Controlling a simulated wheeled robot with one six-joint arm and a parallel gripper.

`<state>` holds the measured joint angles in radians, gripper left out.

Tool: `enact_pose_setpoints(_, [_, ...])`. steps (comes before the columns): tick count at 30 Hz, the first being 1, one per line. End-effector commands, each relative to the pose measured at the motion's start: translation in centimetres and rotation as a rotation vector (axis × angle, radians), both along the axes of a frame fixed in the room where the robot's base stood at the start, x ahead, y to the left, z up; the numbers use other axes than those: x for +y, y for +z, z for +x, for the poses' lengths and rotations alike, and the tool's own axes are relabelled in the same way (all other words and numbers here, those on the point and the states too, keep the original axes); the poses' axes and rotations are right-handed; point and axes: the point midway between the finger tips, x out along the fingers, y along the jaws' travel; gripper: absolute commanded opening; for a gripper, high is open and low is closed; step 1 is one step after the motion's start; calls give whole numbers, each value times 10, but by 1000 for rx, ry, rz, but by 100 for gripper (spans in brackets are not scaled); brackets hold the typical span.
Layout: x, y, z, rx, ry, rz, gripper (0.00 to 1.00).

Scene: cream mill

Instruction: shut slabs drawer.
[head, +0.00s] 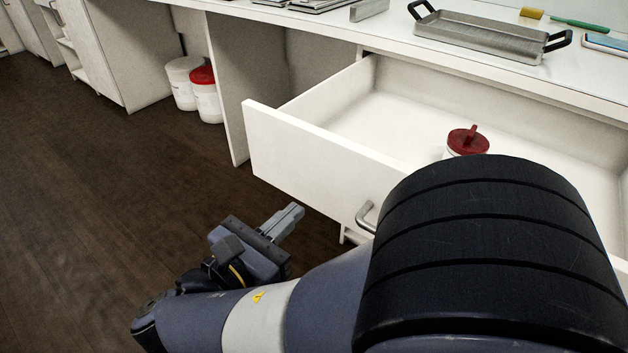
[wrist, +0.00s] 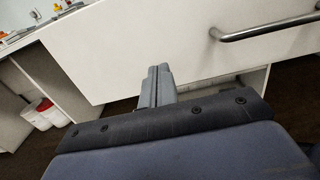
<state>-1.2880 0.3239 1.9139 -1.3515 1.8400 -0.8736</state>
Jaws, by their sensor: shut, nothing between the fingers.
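The white drawer (head: 310,150) stands pulled open below the counter in the head view. A container with a red lid (head: 467,141) is inside it, partly hidden by my arm. The drawer's metal bar handle (head: 366,216) shows at its front, partly covered by my arm; it is also at the upper right of the wrist view (wrist: 268,30). My gripper (head: 292,213) is shut and empty, in front of and below the drawer front. In the wrist view my gripper (wrist: 158,72) points at the drawer front (wrist: 130,45), left of the handle. Contact cannot be told.
A metal tray with black handles (head: 480,34) stands on the counter (head: 330,22), with a green-handled brush (head: 580,24) behind it. A white tub (head: 182,82) and a red-lidded tub (head: 207,98) stand on the floor under the counter. The dark floor (head: 110,190) at left is clear.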

Motion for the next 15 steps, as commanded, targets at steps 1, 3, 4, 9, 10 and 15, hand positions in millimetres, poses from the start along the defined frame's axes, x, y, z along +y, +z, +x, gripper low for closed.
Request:
enact_pose_setpoints(1, [-7,-3,8,0,-6,2,0])
enact_pose_setpoints(3, [-14,-3,18,-2,-6,2,0])
enact_pose_setpoints(4, [-17,-3,22,-1,-6,3,0])
enact_pose_setpoints(9, [-30,-3,40,-1,-4,0,0])
enact_pose_setpoints(10, [-32,-3,42,-1,-3,1,0])
enact_pose_setpoints(15, [-37,-1,51,-1,-1,1,0])
